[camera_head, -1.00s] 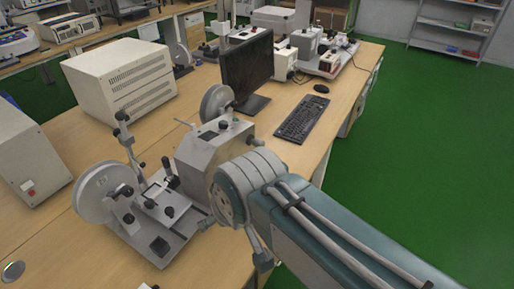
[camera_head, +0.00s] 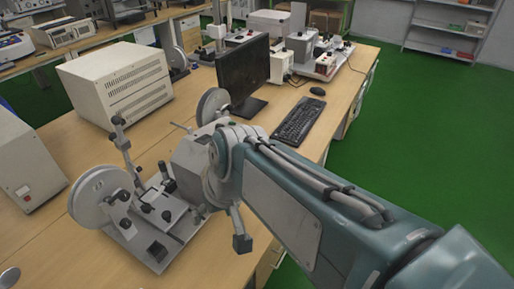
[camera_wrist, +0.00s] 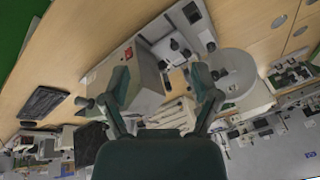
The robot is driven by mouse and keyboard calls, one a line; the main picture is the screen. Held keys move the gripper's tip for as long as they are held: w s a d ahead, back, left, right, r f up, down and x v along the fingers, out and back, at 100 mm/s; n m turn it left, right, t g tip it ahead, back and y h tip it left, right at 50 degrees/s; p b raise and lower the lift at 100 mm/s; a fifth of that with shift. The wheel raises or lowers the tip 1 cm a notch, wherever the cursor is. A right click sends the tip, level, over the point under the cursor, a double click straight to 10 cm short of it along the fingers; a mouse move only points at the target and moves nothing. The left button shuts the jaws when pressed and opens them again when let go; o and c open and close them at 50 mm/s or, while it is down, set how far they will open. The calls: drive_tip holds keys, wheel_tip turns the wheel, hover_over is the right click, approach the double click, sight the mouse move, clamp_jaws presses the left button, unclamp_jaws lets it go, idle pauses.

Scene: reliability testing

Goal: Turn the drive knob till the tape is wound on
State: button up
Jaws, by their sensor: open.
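The tape winding machine stands on the wooden bench in the head view, with a grey drive box (camera_head: 190,158), a near reel (camera_head: 98,198) and a far reel (camera_head: 212,106). My arm hides the right part of the box. In the wrist view the box (camera_wrist: 145,62) lies between and beyond my fingers, with a reel (camera_wrist: 235,75) to the right. My gripper (camera_wrist: 160,82) is open and empty. In the head view its fingers hang beside the box.
A monitor (camera_head: 243,75) and keyboard (camera_head: 299,120) stand behind the machine. A beige cabinet (camera_head: 115,85) stands at the back left, and a grey box (camera_head: 25,165) at the left. The bench left of the machine has bare room; green floor is open at right.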

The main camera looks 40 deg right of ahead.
drive_tip(key=w+d+f+m+t+y, duration=0.2)
drive_tip(key=w+d+f+m+y, duration=0.3)
drive_tip(key=w, duration=0.3)
drive_tip(key=w+d+f+m+t+y, duration=0.1)
drive_tip(key=w+d+f+m+y, duration=0.1)
drive_tip(key=w+d+m+y, duration=0.4)
drive_tip(key=w+d+f+m+t+h, duration=0.1)
drive_tip(key=d+f+m+t+h, duration=0.3)
drive_tip(key=d, duration=0.8)
drive_tip(key=w+d+f+m+t+h, duration=0.1)
drive_tip(key=d+f+m+t+h, duration=0.15)
drive_tip(key=d+f+t, duration=0.6)
drive_tip(key=w+r, duration=0.1)
drive_tip(key=w, duration=0.2)
drive_tip(key=w+a+r+g, duration=0.1)
drive_tip(key=w, duration=0.2)
drive_tip(key=w+r+g, duration=0.1)
drive_tip(key=w, duration=0.3)
drive_tip(key=shift+w+a+m+g+y, duration=0.1)
drive_tip(key=shift+a+m+g+y, duration=0.15)
drive_tip(key=shift+a+m, duration=0.1)
clamp_jaws()
